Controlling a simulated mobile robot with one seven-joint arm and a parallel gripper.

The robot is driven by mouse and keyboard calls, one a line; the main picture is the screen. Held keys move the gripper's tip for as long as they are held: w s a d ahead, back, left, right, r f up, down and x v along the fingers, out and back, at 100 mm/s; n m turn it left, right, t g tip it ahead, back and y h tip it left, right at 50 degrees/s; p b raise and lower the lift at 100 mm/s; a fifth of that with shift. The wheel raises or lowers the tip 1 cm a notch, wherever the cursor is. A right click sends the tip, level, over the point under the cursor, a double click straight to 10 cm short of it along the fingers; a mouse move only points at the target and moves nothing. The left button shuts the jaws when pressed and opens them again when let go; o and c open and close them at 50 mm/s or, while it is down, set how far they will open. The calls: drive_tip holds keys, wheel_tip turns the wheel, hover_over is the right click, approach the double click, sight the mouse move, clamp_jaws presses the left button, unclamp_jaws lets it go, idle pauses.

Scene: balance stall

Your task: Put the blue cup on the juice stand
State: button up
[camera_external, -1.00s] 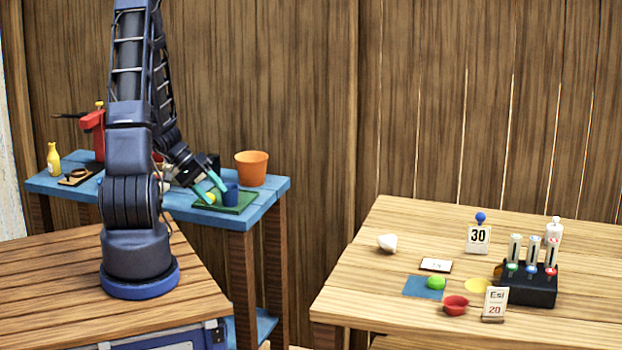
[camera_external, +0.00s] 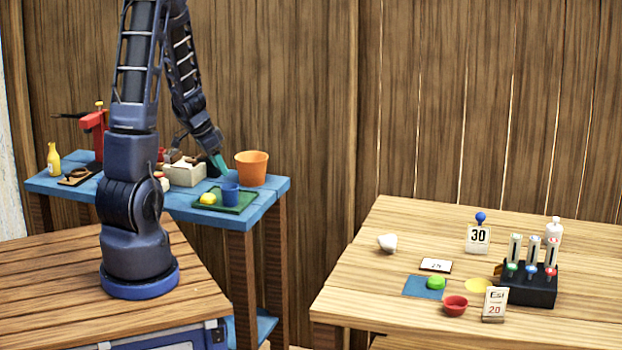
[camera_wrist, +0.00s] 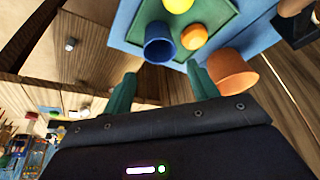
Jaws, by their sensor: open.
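The blue cup (camera_external: 230,194) stands upright on a green tray (camera_external: 247,206) on the blue table. My gripper (camera_external: 220,163) is open and empty, above and slightly left of the cup in the external view. In the wrist view the cup (camera_wrist: 159,47) lies just beyond the gap between my two green fingers (camera_wrist: 160,76), apart from them. A red press-like device (camera_external: 93,132) stands at the far left of the blue table. I cannot tell for certain which thing is the juice stand.
A yellow fruit (camera_external: 208,198) lies beside the cup on the tray; an orange fruit (camera_wrist: 193,36) shows in the wrist view. An orange bucket (camera_external: 251,169) stands behind the tray, close to my gripper. A pale box (camera_external: 187,175) and yellow bottle (camera_external: 54,160) stand left.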

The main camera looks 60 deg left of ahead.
sight(232, 192)
drive_tip(key=shift+x, duration=5.3)
drive_tip(key=shift+s, duration=0.1)
drive_tip(key=c, duration=0.8)
